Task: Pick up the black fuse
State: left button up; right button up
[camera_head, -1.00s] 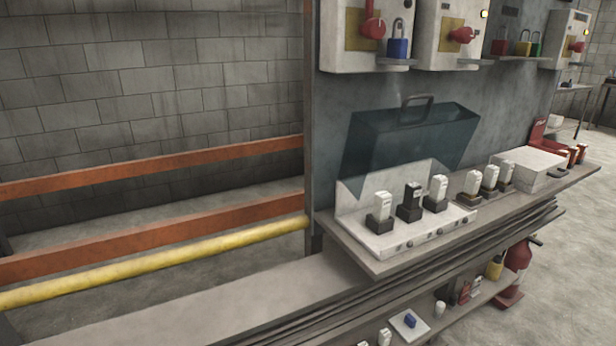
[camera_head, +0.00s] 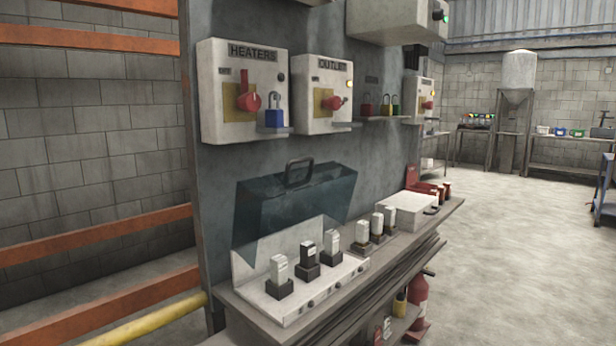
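The black fuse (camera_head: 307,252) stands upright in the middle holder of a white fuse panel (camera_head: 290,308) on the bench. A white fuse (camera_head: 279,268) stands on its left and another white fuse (camera_head: 333,242) on its right, each in a dark holder. A translucent dark cover with a handle (camera_head: 290,202) is raised behind the fuses. Neither of my grippers is in view.
The grey bench (camera_head: 235,303) also holds several white fuses (camera_head: 376,226) in holders, a white box (camera_head: 409,213) and a red box (camera_head: 424,183). Switch boxes (camera_head: 240,90) and a blue padlock (camera_head: 274,118) are on the board above. Open floor lies to the right.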

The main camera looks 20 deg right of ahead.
aim_at(307, 249)
jog(key=l+z, duration=0.4)
jog(key=l, duration=0.2)
jog(key=l+z, duration=0.35)
jog(key=l, duration=0.25)
jog(key=k, duration=0.05)
